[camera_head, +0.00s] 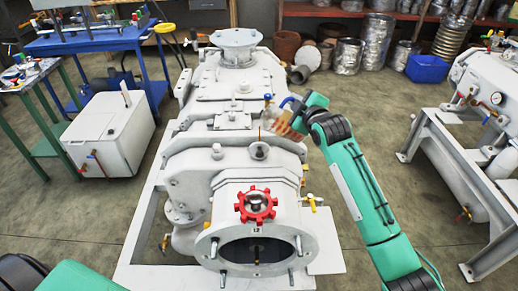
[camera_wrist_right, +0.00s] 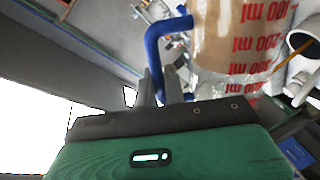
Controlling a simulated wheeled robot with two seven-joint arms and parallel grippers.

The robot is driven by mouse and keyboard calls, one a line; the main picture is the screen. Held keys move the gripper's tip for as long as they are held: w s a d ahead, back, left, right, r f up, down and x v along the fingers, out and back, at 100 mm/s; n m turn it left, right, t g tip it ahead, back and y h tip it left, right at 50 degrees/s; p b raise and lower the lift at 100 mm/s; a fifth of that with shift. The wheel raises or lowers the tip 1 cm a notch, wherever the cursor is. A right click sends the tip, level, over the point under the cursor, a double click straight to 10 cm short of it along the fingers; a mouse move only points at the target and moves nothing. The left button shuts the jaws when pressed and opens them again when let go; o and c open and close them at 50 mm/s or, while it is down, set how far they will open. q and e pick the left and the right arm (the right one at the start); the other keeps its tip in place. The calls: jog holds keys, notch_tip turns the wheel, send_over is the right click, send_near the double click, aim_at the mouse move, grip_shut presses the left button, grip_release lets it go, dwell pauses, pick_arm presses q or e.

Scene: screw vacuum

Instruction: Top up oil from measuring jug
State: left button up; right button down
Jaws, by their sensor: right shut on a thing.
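The measuring jug (camera_head: 287,121) is clear with brownish oil and a blue handle. It is above the right side of the grey vacuum pump (camera_head: 225,170), appearing tilted. My right gripper (camera_head: 295,103) is shut on its blue handle. In the right wrist view the jug (camera_wrist_right: 232,40) shows red ml marks, and the blue handle (camera_wrist_right: 158,45) runs between the fingers. A round fitting (camera_head: 259,151) on the pump top lies just left of and below the jug. My left gripper is out of view.
A red handwheel (camera_head: 256,205) and an open flange (camera_head: 256,250) are on the pump front. A white box (camera_head: 108,135) stands on the floor left. A second grey machine (camera_head: 484,95) stands right. A blue bin (camera_head: 427,68) is behind.

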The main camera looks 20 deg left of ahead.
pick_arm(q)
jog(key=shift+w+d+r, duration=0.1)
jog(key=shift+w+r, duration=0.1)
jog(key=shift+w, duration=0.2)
pick_arm(e)
jog(key=shift+r, duration=0.1)
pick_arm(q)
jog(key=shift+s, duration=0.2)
pick_arm(e)
jog(key=shift+a, duration=0.1)
dwell(0.6)
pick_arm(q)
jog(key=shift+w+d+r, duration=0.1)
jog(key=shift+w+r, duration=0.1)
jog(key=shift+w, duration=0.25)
pick_arm(e)
jog(key=shift+s+n, duration=0.1)
jog(key=shift+n, duration=0.2)
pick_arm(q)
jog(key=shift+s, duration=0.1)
pick_arm(e)
jog(key=shift+a, duration=0.15)
dwell(0.8)
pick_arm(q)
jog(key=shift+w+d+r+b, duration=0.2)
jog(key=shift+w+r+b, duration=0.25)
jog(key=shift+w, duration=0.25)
pick_arm(e)
jog(key=shift+s+a, duration=0.1)
dwell(0.7)
